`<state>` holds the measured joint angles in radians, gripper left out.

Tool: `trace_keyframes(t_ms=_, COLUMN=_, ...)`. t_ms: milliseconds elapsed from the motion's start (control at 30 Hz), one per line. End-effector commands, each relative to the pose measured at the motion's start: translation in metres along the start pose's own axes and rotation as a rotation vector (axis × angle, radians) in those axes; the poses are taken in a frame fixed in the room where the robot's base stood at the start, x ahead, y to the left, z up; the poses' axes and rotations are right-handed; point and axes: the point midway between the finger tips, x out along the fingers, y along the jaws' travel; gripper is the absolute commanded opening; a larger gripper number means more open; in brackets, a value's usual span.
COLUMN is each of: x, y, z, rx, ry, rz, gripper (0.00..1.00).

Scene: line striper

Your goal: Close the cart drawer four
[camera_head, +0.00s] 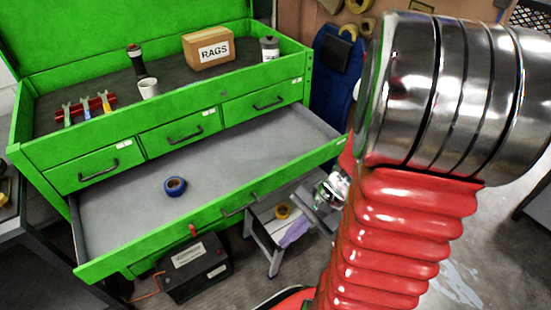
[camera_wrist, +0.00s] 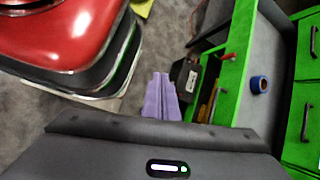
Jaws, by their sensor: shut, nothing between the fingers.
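The green cart (camera_head: 40,140) stands at the left with its wide drawer (camera_head: 130,205) pulled far out below a row of three shut small drawers. A roll of blue tape (camera_head: 175,186) lies on its grey floor, and a handle (camera_head: 240,205) is on its front. In the wrist view the open drawer (camera_wrist: 262,60) is at the right. My gripper (camera_head: 320,208) is shut and empty, to the right of the drawer's right front corner and apart from its handle. It is partly hidden behind my arm. Its dark body (camera_wrist: 160,130) fills the bottom of the wrist view.
The cart top holds a RAGS box (camera_head: 208,48), a white cup (camera_head: 149,88), a dark bottle (camera_head: 136,60), a spray can (camera_head: 269,48) and wrenches (camera_head: 86,107). A black battery (camera_head: 194,268) and a step stool (camera_head: 262,232) with a purple cloth (camera_head: 297,228) stand below.

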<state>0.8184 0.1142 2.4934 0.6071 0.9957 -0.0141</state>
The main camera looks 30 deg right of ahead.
Motion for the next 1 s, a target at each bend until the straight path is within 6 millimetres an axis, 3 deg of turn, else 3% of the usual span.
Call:
trace_keyframes(t_ms=467, x=0.023, y=-0.01, z=-0.048, rx=0.56, ry=-0.222, rz=-0.405, gripper=0.0)
trace_keyframes(t_ms=667, x=0.023, y=-0.015, z=-0.084, rx=0.801, ry=-0.287, rz=-0.613, gripper=0.0)
trace_keyframes(t_ms=1000, x=0.009, y=-0.013, z=-0.166, rx=1.174, ry=-0.323, rz=-0.999, gripper=0.0)
